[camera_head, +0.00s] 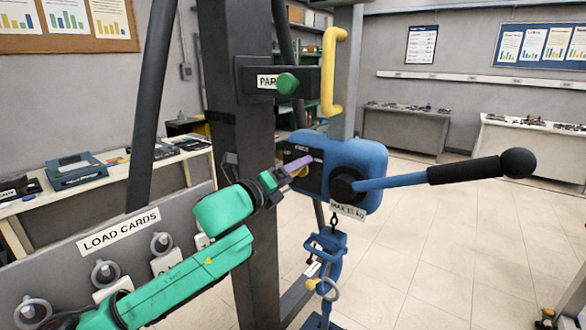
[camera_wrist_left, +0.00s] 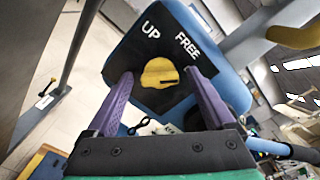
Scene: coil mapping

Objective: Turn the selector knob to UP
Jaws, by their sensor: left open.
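The yellow selector knob (camera_wrist_left: 158,73) sits on a black panel (camera_wrist_left: 150,42) lettered UP and FREE, on the blue hoist body (camera_head: 365,160). In the left wrist view UP is at the knob's upper left and FREE at its upper right. I cannot tell for sure which label the knob points to. My left gripper (camera_wrist_left: 160,78) is open, with one purple finger on each side of the knob and a gap to it on both sides. In the head view the left gripper (camera_head: 300,166) partly hides the knob and panel. My right gripper is not in view.
A blue lever (camera_head: 395,181) with a black grip and ball sticks out right from the hoist. A green knob (camera_head: 287,83) and yellow handle (camera_head: 334,75) are above. A blue hook block (camera_head: 326,250) hangs below. A LOAD CARDS board (camera_head: 120,232) stands at left.

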